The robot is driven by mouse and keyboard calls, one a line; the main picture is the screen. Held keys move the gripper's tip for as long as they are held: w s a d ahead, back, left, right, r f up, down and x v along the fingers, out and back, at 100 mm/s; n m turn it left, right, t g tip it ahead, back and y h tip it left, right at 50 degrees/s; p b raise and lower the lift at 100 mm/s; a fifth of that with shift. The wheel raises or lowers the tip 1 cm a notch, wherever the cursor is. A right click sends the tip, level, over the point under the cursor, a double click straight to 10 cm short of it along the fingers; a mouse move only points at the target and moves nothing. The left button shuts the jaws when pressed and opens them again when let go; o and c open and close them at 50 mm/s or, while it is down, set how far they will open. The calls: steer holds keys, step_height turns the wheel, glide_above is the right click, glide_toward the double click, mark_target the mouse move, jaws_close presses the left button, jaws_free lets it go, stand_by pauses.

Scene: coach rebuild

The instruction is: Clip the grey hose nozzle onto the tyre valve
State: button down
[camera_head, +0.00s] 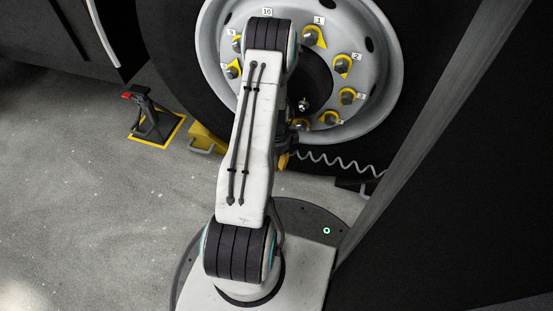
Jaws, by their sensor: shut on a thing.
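My arm runs up the middle of the view and hides most of my gripper (291,134). A dark part of it shows at the arm's right edge, low in front of the wheel. The coiled grey hose (340,160) runs from the right to this spot, so the gripper is shut on the hose's nozzle end. The nozzle itself is hidden. A small shiny piece (303,104) shows by the dark hub opening; I cannot tell whether it is the tyre valve. Any contact between nozzle and valve is hidden.
The grey wheel rim (386,105) carries several nuts with yellow pointers and number tags. A black stand (146,120) with a red top is on the floor at left, beside a yellow wheel chock (206,143). A grey post (430,115) slants at right.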

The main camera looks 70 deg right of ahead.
steer(key=c, duration=1.1)
jaws_free()
steer(key=shift+o, duration=0.2)
steer(key=shift+r, duration=0.1)
step_height(320, 180, up, 12)
